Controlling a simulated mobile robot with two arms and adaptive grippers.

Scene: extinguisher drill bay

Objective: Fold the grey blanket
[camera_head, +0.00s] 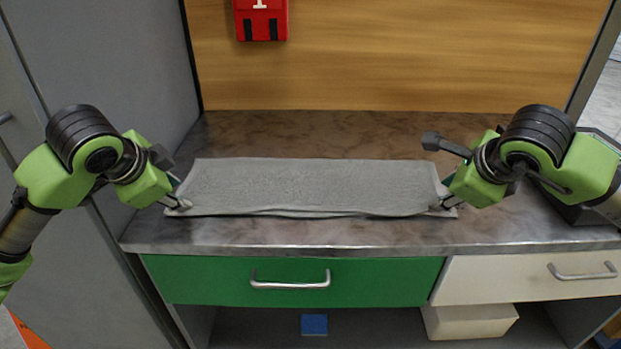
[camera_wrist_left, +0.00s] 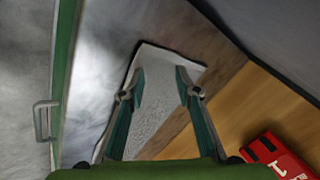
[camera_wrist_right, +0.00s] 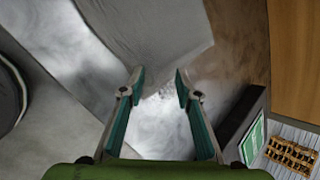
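The grey blanket (camera_head: 310,185) lies on the counter as a long, flat strip with its layered edge at the front. My left gripper (camera_head: 182,205) is at its front left corner. In the left wrist view the fingers (camera_wrist_left: 159,80) stand apart, with blanket (camera_wrist_left: 152,100) showing between and beyond them. My right gripper (camera_head: 440,207) is at the front right corner. In the right wrist view its fingers (camera_wrist_right: 160,80) stand apart with bright counter between them, and the blanket (camera_wrist_right: 150,30) lies just beyond the tips. Contact at either corner is unclear.
The marbled counter (camera_head: 300,130) is clear behind the blanket, with a narrow bare strip in front. A red box (camera_head: 261,20) hangs on the wooden back wall. Below are a green drawer (camera_head: 220,280) and a white drawer (camera_head: 500,282). A grey panel (camera_head: 110,60) stands at left.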

